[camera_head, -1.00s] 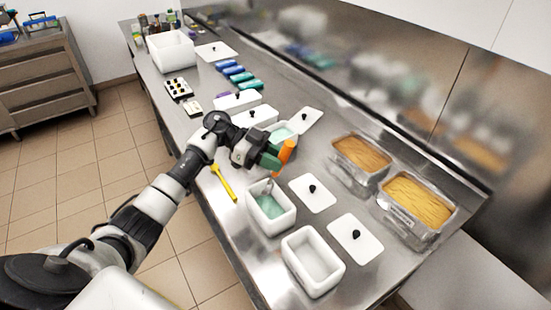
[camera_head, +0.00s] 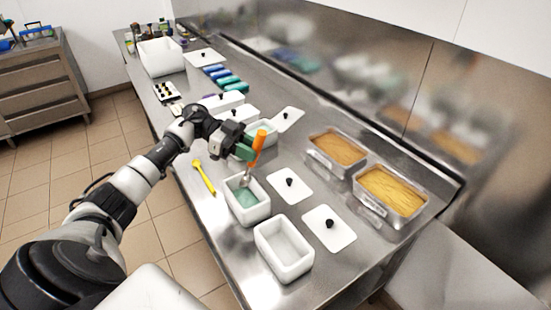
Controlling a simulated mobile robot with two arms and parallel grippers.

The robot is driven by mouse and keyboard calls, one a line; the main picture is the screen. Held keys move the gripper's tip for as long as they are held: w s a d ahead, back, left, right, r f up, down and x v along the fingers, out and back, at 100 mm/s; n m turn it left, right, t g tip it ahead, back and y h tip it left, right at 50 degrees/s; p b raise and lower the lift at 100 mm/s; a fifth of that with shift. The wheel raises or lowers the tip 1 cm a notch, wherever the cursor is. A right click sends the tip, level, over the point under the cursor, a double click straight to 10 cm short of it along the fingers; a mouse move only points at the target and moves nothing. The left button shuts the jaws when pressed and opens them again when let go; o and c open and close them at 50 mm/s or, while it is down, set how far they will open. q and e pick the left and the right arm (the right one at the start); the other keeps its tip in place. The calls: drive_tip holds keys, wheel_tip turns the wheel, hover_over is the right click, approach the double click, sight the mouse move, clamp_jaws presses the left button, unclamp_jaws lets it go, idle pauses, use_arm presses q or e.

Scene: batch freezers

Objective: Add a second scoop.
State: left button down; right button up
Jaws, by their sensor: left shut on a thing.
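My left gripper (camera_head: 248,152) is shut on the orange handle of a scoop (camera_head: 259,142). The handle stands steeply, leaning slightly right. The scoop's metal end reaches down into a white tub (camera_head: 251,217) with green ice cream (camera_head: 246,197) inside. I cannot tell whether the scoop's end carries any ice cream. An empty white tub (camera_head: 285,262) stands nearer, to the right. Another open tub (camera_head: 268,138) with pale green contents is partly hidden behind the gripper. My right gripper is not in view.
White lids lie right of the tubs (camera_head: 291,190) and (camera_head: 329,228). Two metal pans with yellow-brown contents (camera_head: 392,190) stand near the back wall. A yellow utensil (camera_head: 204,177) lies at the counter's left edge. Lidded tubs and blue and green items (camera_head: 228,82) are farther back.

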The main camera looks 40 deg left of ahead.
use_arm(q)
drive_tip(key=shift+w+f+y, duration=0.1)
drive_tip(key=shift+y, duration=0.3)
drive_tip(key=shift+w+d+f+g+y+p, duration=0.15)
drive_tip(key=shift+d+f+y+p, duration=0.25)
drive_tip(key=shift+y, duration=0.2)
drive_tip(key=shift+w+d+f+g+y+p, duration=0.15)
drive_tip(key=shift+d+f+y, duration=0.1)
drive_tip(key=shift+d+y, duration=0.3)
drive_tip(key=w+d+f+g+y+p, duration=0.1)
drive_tip(key=d+f+g+y+p, duration=0.1)
drive_tip(key=d+f+y, duration=0.3)
drive_tip(key=d+y+p, duration=0.1)
drive_tip(key=y, duration=0.3)
drive_tip(key=shift+p, duration=0.4)
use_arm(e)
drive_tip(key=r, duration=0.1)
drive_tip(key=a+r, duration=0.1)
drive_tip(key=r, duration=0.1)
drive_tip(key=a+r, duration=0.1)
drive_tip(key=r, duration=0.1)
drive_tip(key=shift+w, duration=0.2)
use_arm(q)
drive_tip(key=shift+w+d+y, duration=0.1)
drive_tip(key=shift+y, duration=0.15)
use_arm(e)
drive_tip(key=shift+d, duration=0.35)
